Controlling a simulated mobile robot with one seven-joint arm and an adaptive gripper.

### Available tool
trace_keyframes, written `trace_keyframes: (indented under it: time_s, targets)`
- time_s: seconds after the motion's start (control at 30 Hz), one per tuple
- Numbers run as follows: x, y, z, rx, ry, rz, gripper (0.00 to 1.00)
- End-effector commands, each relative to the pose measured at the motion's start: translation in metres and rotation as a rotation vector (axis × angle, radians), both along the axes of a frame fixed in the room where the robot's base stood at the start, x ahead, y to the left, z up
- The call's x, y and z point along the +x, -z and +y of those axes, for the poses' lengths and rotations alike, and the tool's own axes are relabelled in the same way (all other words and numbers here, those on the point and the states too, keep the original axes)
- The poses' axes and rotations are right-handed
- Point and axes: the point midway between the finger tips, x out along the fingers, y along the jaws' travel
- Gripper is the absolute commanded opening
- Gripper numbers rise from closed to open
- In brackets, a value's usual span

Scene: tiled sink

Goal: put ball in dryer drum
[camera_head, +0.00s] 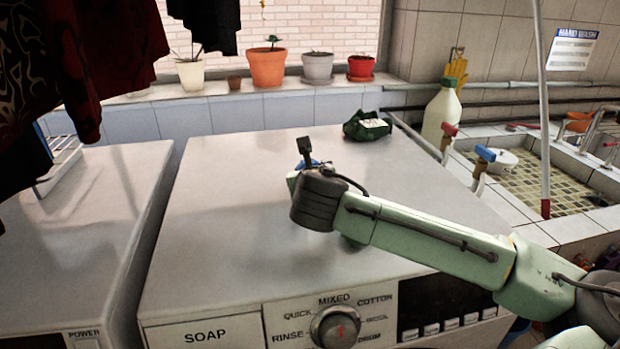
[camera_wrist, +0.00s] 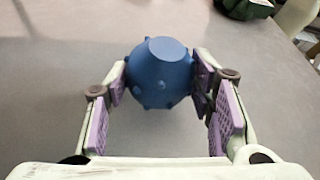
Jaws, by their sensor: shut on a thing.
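The ball (camera_wrist: 160,74) is blue with small round bumps and a flat spot on top. In the wrist view it sits between the two purple-padded fingers of my gripper (camera_wrist: 160,88), which is shut on it. In the head view only a small blue part of the ball (camera_head: 313,164) shows behind my wrist, over the top of the middle machine (camera_head: 230,230). I cannot tell whether the ball touches that top. The dryer drum is not visible; only the machine's top and upper front panel, with a dial and a soap drawer, show.
A dark green bag (camera_head: 367,127) lies at the back of the machine top. A bottle (camera_head: 441,112) and a tiled sink (camera_head: 560,180) are to the right. Another machine (camera_head: 75,240) stands at left, with dark clothes (camera_head: 100,50) hanging above. Several pots line the windowsill.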

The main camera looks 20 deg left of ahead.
Motion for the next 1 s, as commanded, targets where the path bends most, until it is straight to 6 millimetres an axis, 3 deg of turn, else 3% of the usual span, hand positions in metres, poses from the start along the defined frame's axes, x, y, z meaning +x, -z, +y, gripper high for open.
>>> trace_keyframes:
  time_s: [0.13, 0.47, 0.5, 0.8, 1.0]
  targets:
    - [0.000, 0.013, 0.000, 0.001, -0.001, 0.001, 0.21]
    - [0.000, 0.018, 0.000, 0.000, 0.000, -0.001, 0.21]
    - [0.000, 0.017, 0.000, 0.000, 0.000, 0.000, 0.50]
    - [0.000, 0.017, 0.000, 0.000, 0.000, 0.000, 0.69]
    - [0.000, 0.017, 0.000, 0.000, 0.000, 0.000, 0.69]
